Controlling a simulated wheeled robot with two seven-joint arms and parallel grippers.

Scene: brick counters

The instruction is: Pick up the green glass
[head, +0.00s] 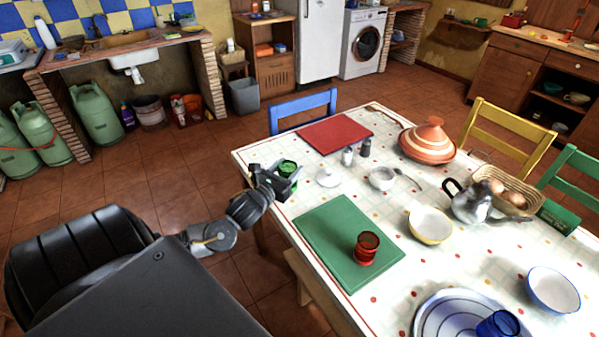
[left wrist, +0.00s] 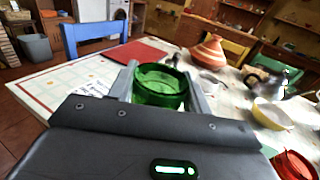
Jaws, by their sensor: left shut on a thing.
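The green glass (head: 287,168) is in my left gripper (head: 284,176), near the left edge of the table. In the left wrist view the green glass (left wrist: 160,86) sits between the two grey fingers (left wrist: 162,88), which are shut on it from both sides. It looks upright, with its open rim facing up. The gripper hides part of the glass in the head view. I cannot tell for sure whether its base touches the table. My right gripper is not in view.
On the table (head: 290,203) a green mat (head: 335,235) bears a red glass (head: 366,248). A white lid (head: 328,176), shakers (head: 347,156), a sugar bowl (head: 382,178), a tagine (head: 428,140) and a yellow bowl (head: 430,225) stand nearby. A blue chair (head: 303,107) is behind.

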